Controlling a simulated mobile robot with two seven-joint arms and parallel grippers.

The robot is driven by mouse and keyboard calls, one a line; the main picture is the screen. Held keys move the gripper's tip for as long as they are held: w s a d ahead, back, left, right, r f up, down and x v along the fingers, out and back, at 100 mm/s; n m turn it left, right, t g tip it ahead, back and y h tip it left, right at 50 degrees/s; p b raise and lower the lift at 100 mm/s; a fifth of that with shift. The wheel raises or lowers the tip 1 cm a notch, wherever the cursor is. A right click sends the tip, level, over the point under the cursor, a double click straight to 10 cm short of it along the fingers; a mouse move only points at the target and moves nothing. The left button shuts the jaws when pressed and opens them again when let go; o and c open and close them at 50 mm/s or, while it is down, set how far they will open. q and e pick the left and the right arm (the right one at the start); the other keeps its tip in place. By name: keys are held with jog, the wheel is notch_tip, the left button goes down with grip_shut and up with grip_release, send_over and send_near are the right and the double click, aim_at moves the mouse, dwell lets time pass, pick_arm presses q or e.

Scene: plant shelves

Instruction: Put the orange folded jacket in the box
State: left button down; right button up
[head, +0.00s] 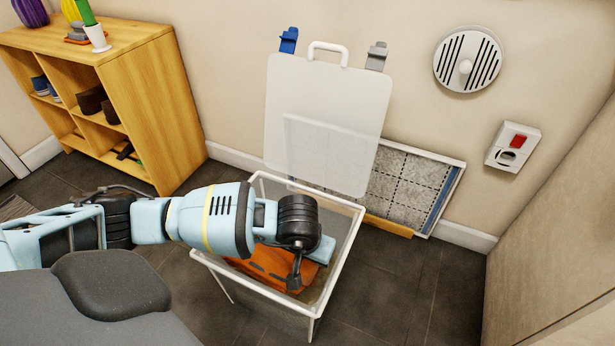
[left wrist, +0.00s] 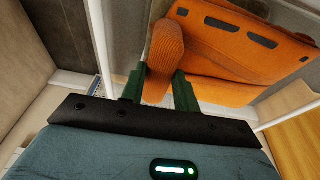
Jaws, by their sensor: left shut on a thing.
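The orange folded jacket (head: 268,270) is inside the upper part of the white-framed, clear-walled box (head: 341,258) in the head view. My left gripper (head: 294,284) reaches down over the box from the left, and its arm hides part of the jacket and the box opening. In the left wrist view the jacket (left wrist: 240,42) fills the upper right, and a thick fold of it sits between the dark green fingers of my left gripper (left wrist: 160,88). The gripper is shut on that fold. Whether the jacket touches the box floor is hard to tell. My right gripper is not in view.
A wooden shelf (head: 150,100) with shoes and plants stands at the back left. A translucent lid-like panel (head: 325,120) hangs on the wall behind the box, above a grey framed panel (head: 410,190). Dark tiled floor (head: 385,290) is clear to the right of the box.

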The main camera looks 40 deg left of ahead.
pick_arm(q)
jog(key=shift+s+b+x, duration=0.2)
jog(key=shift+b+x, duration=0.2)
jog(key=shift+x, duration=0.6)
jog(key=shift+s+b+x, duration=0.2)
jog(key=shift+b+x, duration=0.2)
jog(key=shift+x, duration=0.55)
jog(key=shift+s+b+x, duration=0.2)
jog(key=shift+b+x, duration=0.2)
jog(key=shift+x, duration=0.6)
jog(key=shift+d+f, duration=0.1)
jog(key=shift+s+f+b, duration=0.2)
jog(key=shift+f+b, duration=0.25)
jog(key=shift+f, duration=0.15)
jog(key=c, duration=1.1)
grip_release()
jog(key=shift+s+f, duration=0.15)
jog(key=shift+o, duration=0.2)
jog(key=shift+r+p, duration=0.35)
jog(key=shift+p, duration=0.05)
jog(key=p+v, duration=0.1)
jog(key=v, duration=0.3)
jog(key=p+v, duration=0.2)
jog(key=v, duration=0.2)
jog(key=p+v, duration=0.2)
jog(key=v, duration=0.2)
jog(key=shift+w+r, duration=0.25)
jog(key=shift+r, duration=0.15)
